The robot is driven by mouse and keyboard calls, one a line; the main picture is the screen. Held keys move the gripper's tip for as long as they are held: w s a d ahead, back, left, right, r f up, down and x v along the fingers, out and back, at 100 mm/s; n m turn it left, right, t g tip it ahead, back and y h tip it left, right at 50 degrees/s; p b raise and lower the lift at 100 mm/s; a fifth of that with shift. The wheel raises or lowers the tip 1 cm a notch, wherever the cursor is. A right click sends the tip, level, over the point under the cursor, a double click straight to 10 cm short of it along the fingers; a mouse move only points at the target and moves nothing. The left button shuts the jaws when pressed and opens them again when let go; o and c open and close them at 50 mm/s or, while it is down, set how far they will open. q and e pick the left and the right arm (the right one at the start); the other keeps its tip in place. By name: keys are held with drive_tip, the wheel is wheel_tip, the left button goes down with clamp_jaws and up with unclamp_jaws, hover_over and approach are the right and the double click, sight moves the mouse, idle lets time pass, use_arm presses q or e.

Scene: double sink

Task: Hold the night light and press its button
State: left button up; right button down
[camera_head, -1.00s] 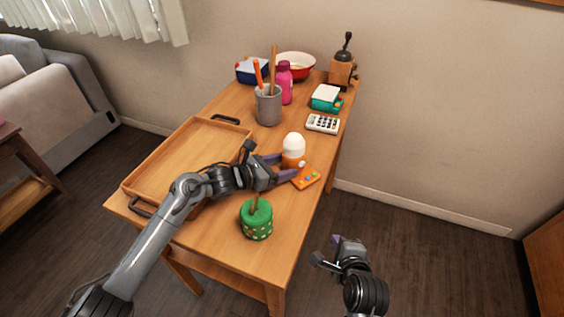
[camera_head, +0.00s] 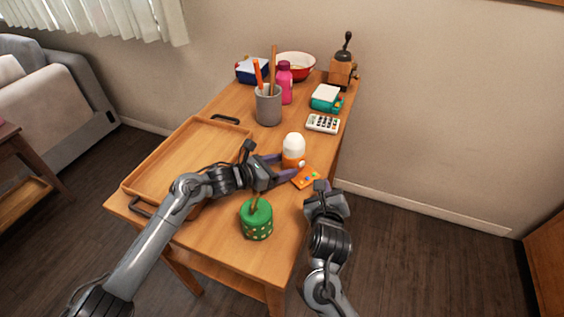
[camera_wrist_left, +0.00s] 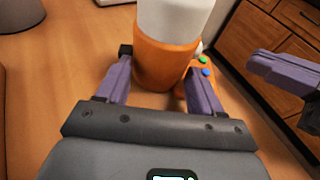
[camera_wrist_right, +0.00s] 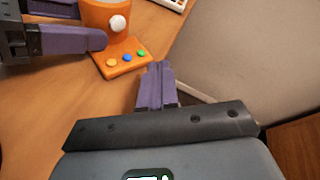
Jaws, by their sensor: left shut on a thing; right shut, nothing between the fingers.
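The night light (camera_head: 293,146) stands upright on the table, with an orange base and a white dome. My left gripper (camera_head: 284,168) is shut on its orange base; in the left wrist view the fingers sit on either side of the base (camera_wrist_left: 165,65). A round white button (camera_wrist_right: 118,23) shows on the base's side in the right wrist view. My right gripper (camera_wrist_right: 157,70) is shut and empty, apart from the night light, with its fingertips pointing toward the table edge near the orange pad. In the head view its fingers are mostly hidden behind its own wrist.
A flat orange pad (camera_head: 306,178) with coloured dots lies beside the night light, near the right edge. A green spotted pot (camera_head: 257,222) stands at the front. A wooden tray (camera_head: 180,158), grey pencil cup (camera_head: 268,106) and calculator (camera_head: 322,123) are around them.

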sight(307, 182)
use_arm(q)
drive_tip(key=shift+f, duration=0.2)
use_arm(e)
drive_tip(key=shift+w+a, duration=0.85)
drive_tip(key=shift+w, duration=0.3)
drive_tip(key=shift+w+a, duration=0.85)
drive_tip(key=shift+w, duration=0.25)
drive_tip(key=shift+w+a, duration=0.35)
drive_tip(key=shift+w, duration=0.15)
idle(0.9)
drive_tip(key=shift+s, duration=0.1)
drive_tip(key=shift+s+d, duration=0.35)
drive_tip(key=shift+s, duration=0.1)
idle(0.4)
